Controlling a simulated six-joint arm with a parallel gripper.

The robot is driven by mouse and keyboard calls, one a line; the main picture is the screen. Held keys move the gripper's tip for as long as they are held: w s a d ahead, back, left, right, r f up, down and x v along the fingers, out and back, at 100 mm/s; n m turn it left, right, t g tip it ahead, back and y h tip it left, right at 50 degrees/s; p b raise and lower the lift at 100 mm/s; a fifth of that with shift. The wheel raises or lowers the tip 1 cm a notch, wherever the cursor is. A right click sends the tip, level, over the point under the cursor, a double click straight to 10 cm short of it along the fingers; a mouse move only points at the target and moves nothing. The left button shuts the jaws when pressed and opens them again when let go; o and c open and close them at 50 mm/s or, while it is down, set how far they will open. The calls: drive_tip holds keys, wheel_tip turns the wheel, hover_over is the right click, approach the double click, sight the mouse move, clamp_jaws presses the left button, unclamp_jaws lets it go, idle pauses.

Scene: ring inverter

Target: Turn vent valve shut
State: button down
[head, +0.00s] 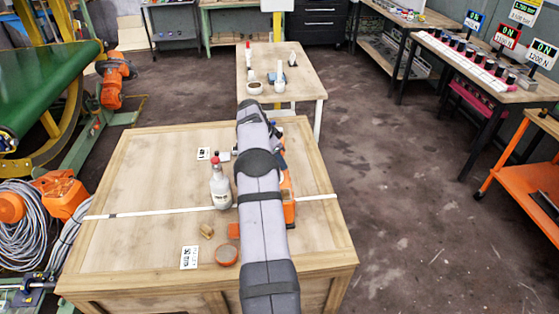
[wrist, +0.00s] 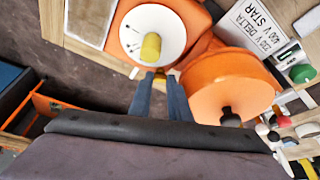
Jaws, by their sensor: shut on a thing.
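In the wrist view my gripper (wrist: 160,80) points away from the camera, with its two blue fingers close together. Just beyond is a round white dial face (wrist: 138,26) with a yellow knob (wrist: 151,47), set on an orange body (wrist: 198,15). Right of the fingers is an orange drum (wrist: 225,88) with a black knob. In the head view my arm hides the gripper and most of the orange unit (head: 289,208) on the crate.
The wooden crate top (head: 130,185) holds a white bottle with a red cap (head: 220,187), a round orange-rimmed tin (head: 227,256) and a small tan block (head: 207,231). A white strap crosses it. A small table (head: 305,88) stands behind. The crate's left side is clear.

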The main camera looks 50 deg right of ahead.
drive_tip(key=shift+m, duration=0.3)
idle(0.4)
drive_tip(key=c, duration=1.6)
unclamp_jaws()
drive_tip(key=shift+a, duration=0.1)
drive_tip(key=shift+c, duration=0.2)
drive_tip(key=shift+n, duration=0.4)
